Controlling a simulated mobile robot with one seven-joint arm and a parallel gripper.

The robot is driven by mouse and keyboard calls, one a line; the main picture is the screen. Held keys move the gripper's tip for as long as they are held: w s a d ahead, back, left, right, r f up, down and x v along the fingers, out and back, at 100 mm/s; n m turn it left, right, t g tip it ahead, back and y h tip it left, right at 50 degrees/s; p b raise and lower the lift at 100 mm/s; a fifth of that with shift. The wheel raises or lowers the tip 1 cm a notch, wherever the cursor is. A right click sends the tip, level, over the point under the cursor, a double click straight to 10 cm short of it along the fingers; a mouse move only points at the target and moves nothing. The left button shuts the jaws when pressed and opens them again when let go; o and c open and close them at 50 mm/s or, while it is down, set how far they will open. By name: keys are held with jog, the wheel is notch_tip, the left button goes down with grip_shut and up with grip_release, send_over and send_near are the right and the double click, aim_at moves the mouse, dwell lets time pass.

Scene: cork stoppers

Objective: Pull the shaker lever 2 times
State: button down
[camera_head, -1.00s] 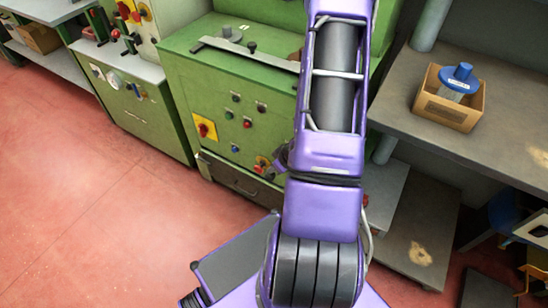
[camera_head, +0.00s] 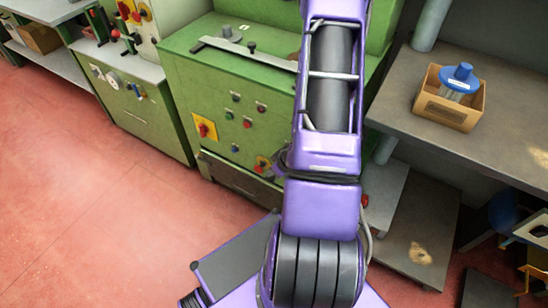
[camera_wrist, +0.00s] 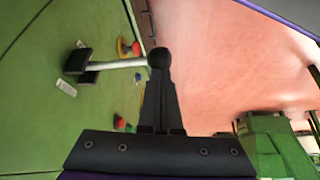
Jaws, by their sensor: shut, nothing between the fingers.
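In the wrist view, the shaker lever is a light grey rod (camera_wrist: 115,65) standing out sideways from a black mount (camera_wrist: 76,62) on a green machine panel. A round black knob (camera_wrist: 158,57) shows at its free end. My gripper (camera_wrist: 159,84) has its dark fingers together, with nothing seen between them. The fingertips appear right at the knob; I cannot tell whether they touch it. In the head view my purple arm covers part of the green machine (camera_head: 225,90), and neither the gripper nor the lever can be made out.
Red and yellow buttons (camera_wrist: 128,48) sit on the panel near the lever. A grey workbench (camera_head: 500,110) at right holds a cardboard box (camera_head: 448,112) with a blue-topped item. A second green machine (camera_head: 140,110) stands at left. Red floor (camera_head: 90,200) is open at lower left.

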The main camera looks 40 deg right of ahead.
jog(key=shift+s+a+f, duration=0.2)
jog(key=shift+a+f, duration=0.2)
jog(key=shift+f, duration=0.3)
dwell(1.1)
jog(key=w+d+r+p, duration=0.2)
jog(key=d+r+p, duration=0.2)
jog(key=r+p, duration=0.4)
jog(key=shift+d+r+p, duration=0.3)
jog(key=shift+p, duration=0.15)
dwell(0.7)
jog(key=shift+w+d+r+p, duration=0.15)
jog(key=shift+d+r+p, duration=0.25)
jog(key=shift+r, duration=0.3)
jog(key=shift+w+d+r+p, duration=0.15)
jog(key=shift+d+r+p, duration=0.25)
jog(key=shift+r, duration=0.35)
jog(key=shift+w+d+r+p, duration=0.15)
jog(key=shift+d+r+p, duration=0.25)
jog(key=shift+r, duration=0.3)
jog(key=shift+w+a, duration=0.1)
